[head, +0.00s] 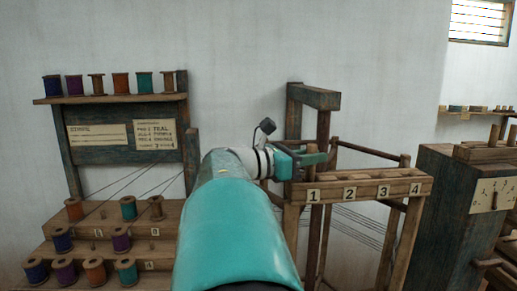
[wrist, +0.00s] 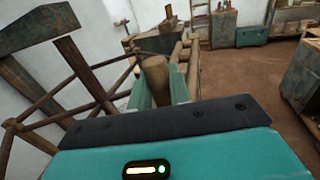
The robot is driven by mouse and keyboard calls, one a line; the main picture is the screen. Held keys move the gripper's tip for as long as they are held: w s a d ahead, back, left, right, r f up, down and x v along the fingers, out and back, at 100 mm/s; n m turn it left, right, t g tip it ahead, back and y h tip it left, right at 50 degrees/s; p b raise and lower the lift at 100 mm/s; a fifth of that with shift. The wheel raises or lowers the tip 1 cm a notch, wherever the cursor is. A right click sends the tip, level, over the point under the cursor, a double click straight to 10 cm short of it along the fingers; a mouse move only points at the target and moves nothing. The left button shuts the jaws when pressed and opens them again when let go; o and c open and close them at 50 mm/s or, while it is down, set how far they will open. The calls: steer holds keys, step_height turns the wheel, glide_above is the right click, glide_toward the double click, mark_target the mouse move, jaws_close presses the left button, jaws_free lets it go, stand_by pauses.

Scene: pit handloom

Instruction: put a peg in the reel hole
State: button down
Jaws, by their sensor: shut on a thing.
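My gripper (head: 308,158) is at the left end of the numbered wooden rack (head: 361,190), just above the number 1. In the wrist view its two teal fingers (wrist: 160,76) are shut on a brown wooden peg (wrist: 155,82), with one finger on each side. The peg's lower end is hidden, so I cannot tell whether it still sits in the rack. In the head view the peg is hidden by my gripper. I cannot make out the reel hole in either view.
A dark cabinet (head: 440,215) with a numbered dial plate (head: 492,196) stands right of the rack; upright wooden pieces (head: 494,133) show on its top. A post frame (head: 315,97) rises behind my gripper. Stepped shelves with several thread spools (head: 128,207) stand at left.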

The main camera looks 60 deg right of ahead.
steer(key=shift+f, duration=0.2)
steer(key=c, duration=1.2)
jaws_free()
steer(key=shift+o, duration=0.4)
steer(key=o, duration=0.3)
steer(key=shift+r, duration=0.15)
steer(key=shift+r, duration=3.4)
